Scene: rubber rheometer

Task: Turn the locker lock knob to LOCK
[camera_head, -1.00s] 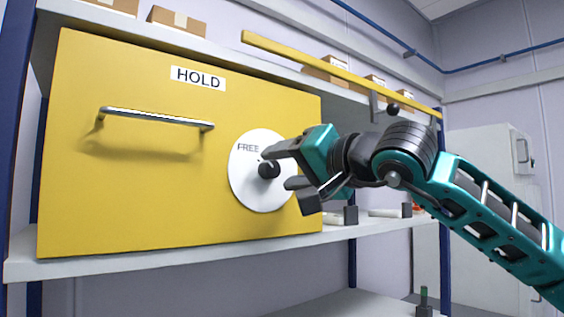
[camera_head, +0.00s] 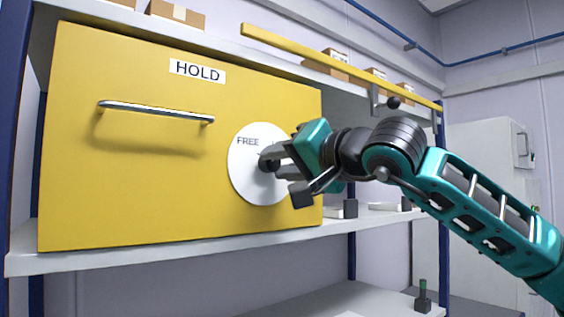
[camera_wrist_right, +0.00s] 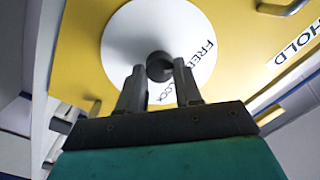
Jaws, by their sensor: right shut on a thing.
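The yellow locker (camera_head: 140,190) with a HOLD label (camera_head: 197,71) stands on a shelf, its front closed. A white round dial (camera_head: 246,186) is on the right of its front. FREE shows at its upper left; in the right wrist view the dial (camera_wrist_right: 122,40) also shows part of the word LOCK, partly hidden by a finger. The black lock knob (camera_wrist_right: 158,66) is at the dial's centre. My right gripper (camera_head: 271,164) is shut on the knob; in the right wrist view its fingertips (camera_wrist_right: 159,70) are at the knob's two sides. My left gripper is not in view.
A metal handle (camera_head: 158,112) sticks out from the locker front, left of the dial. A yellow bar (camera_head: 330,66) runs along the upper shelf above my right arm. Small black-based items (camera_head: 350,208) stand on the shelf right of the locker. Cardboard boxes (camera_head: 176,14) sit above.

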